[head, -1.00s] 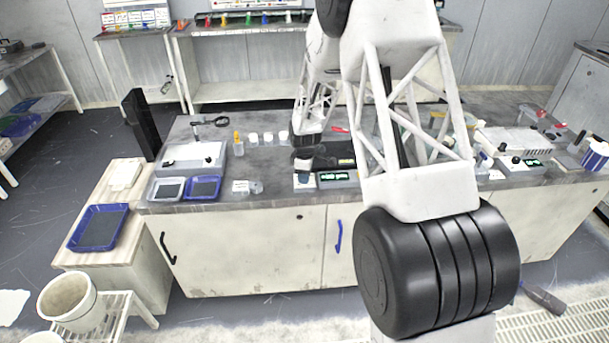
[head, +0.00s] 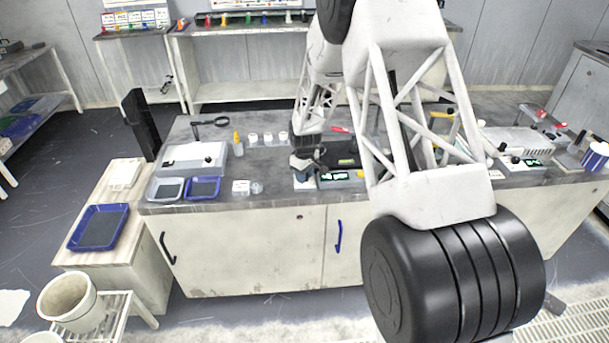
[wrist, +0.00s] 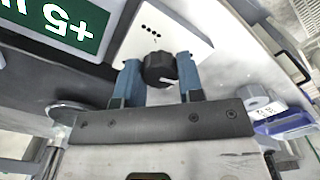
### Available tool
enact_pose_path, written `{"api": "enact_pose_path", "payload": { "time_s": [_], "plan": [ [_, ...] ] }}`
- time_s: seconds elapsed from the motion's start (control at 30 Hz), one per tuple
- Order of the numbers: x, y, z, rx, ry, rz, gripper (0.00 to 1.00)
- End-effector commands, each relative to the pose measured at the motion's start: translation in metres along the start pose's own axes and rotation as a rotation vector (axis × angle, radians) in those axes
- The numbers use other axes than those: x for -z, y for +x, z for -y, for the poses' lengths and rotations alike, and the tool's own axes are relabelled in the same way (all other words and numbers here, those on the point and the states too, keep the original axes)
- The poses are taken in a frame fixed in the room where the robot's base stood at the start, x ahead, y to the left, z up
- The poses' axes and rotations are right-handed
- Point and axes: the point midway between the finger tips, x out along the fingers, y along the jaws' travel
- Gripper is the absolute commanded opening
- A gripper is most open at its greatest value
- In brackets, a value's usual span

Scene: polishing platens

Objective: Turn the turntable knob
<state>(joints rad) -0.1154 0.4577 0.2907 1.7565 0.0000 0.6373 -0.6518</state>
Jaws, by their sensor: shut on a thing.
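The turntable knob (wrist: 160,68) is a dark, ridged round knob with a white pointer mark, seen in the wrist view. It stands on a pale control box (wrist: 185,35) with a row of small black dots. My gripper (wrist: 158,76) has its two blue fingers on either side of the knob and is shut on it. In the head view my gripper (head: 304,165) is small and dark above the bench, and it hides the knob there. A green-lit display (wrist: 68,22) reading "+5" and more, upside down, lies beside the box; it also shows in the head view (head: 336,177).
A grey nut-shaped piece (wrist: 258,97) and a blue tray (wrist: 285,122) lie right of the fingers in the wrist view. My arm covers the bench's middle right.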

Motion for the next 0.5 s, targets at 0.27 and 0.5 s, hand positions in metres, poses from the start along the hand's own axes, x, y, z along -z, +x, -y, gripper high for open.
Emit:
{"api": "enact_pose_path", "payload": {
  "time_s": [0.27,0.5],
  "plan": [
    [0.0003,-0.0002,0.0001,-0.001,0.261,-0.001,0.11],
    [0.0007,-0.0004,-0.0003,-0.001,0.489,-0.002,0.11]
  ]
}}
